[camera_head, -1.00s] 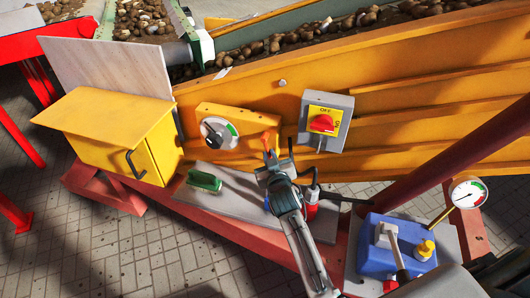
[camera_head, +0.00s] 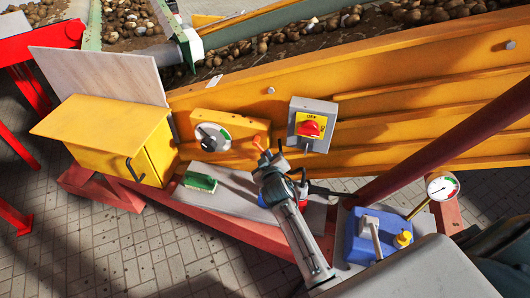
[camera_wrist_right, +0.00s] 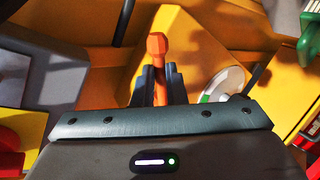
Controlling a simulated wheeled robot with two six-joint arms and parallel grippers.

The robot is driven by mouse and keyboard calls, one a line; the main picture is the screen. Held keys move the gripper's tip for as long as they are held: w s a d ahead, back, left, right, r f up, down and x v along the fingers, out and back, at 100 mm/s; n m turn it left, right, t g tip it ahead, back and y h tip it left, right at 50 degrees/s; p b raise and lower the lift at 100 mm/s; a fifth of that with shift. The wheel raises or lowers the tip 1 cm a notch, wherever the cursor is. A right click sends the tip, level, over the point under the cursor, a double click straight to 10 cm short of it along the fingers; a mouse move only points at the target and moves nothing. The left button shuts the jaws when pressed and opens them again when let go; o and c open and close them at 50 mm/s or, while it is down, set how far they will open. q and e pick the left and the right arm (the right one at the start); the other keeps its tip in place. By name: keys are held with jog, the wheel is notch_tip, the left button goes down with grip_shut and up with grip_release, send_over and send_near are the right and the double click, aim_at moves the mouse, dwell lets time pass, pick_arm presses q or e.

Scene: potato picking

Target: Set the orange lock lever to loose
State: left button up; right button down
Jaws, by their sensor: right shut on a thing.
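The orange lock lever (camera_head: 257,143) stands out from the yellow machine side, between the round dial and the red switch in the head view. My right gripper (camera_head: 269,158) is at the lever, with its arm coming up from below. In the right wrist view the lever's rounded orange head (camera_wrist_right: 157,45) shows above the two dark fingers of my gripper (camera_wrist_right: 159,82). The fingers are shut on the lever's shaft, one on each side. The lever's base and any loose or locked marking are hidden. My left gripper is not in view.
A round dial (camera_head: 212,137) and a grey box with a red switch (camera_head: 309,127) flank the lever. A green brush (camera_head: 200,182) lies on the grey shelf below. A yellow cabinet (camera_head: 95,140) stands left; a blue pump unit (camera_head: 370,236) with a gauge (camera_head: 441,187) stands right.

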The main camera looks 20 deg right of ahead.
jog(key=r+n+g+h+p, duration=0.1)
jog(key=n+p, duration=0.1)
jog(key=p, duration=0.1)
jog(key=r+n+g+h+p, duration=0.1)
jog(key=r+p, duration=0.1)
jog(key=p, duration=0.2)
jog(key=d+r+n+g+h+p, duration=0.1)
jog(key=n+g+p, duration=0.1)
jog(key=p, duration=0.1)
jog(key=shift+s+r+n, duration=0.15)
jog(key=shift+s+n, duration=0.15)
jog(key=shift+s, duration=0.1)
jog(key=c, duration=1.5)
grip_release()
